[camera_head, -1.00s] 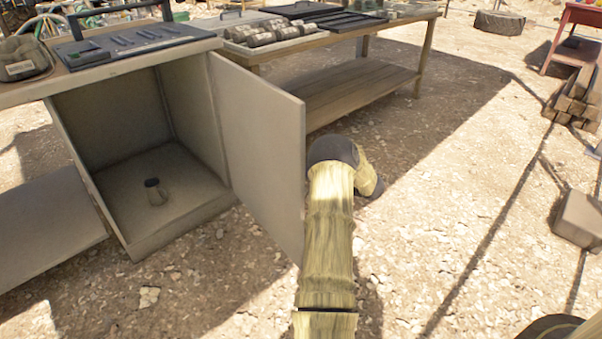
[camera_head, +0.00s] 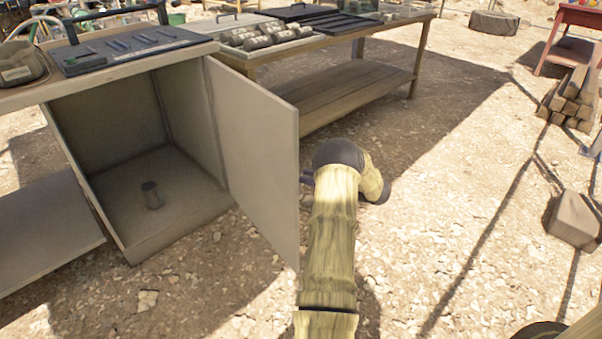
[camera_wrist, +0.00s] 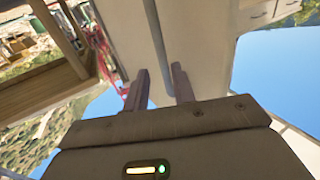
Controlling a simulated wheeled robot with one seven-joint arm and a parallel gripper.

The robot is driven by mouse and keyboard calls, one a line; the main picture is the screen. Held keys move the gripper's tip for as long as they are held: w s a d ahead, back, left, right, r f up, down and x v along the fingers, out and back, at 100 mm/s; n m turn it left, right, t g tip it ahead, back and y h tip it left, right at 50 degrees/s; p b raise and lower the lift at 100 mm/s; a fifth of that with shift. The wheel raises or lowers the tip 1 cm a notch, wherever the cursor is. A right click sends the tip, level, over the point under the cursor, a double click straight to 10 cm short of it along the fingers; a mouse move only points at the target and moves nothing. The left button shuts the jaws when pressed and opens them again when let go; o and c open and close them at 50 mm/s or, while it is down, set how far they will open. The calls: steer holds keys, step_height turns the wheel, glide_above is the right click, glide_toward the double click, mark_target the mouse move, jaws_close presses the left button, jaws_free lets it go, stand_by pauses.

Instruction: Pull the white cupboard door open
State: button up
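The white cupboard (camera_head: 215,205) stands at the left in the head view with its open front facing me. Its white door (camera_head: 252,150) is swung wide open to the right. My gripper is mostly hidden behind the door's free edge in the head view; a dark bit shows beside that edge. In the wrist view my gripper (camera_wrist: 160,88) has its two fingers apart. A grey bar handle (camera_wrist: 156,45) on a pale panel runs between or just beyond the fingertips, with narrow gaps on both sides. I cannot tell its exact depth.
A small dark cup (camera_head: 152,196) lies or leans inside the cupboard. A grey panel (camera_head: 45,235) extends at the left. A wooden table (camera_head: 355,88) with a lower shelf stands behind the door. A stone block (camera_head: 575,218) lies right; open gravel lies between.

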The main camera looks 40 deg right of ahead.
steer(key=p+v, duration=0.4)
steer(key=v, duration=1)
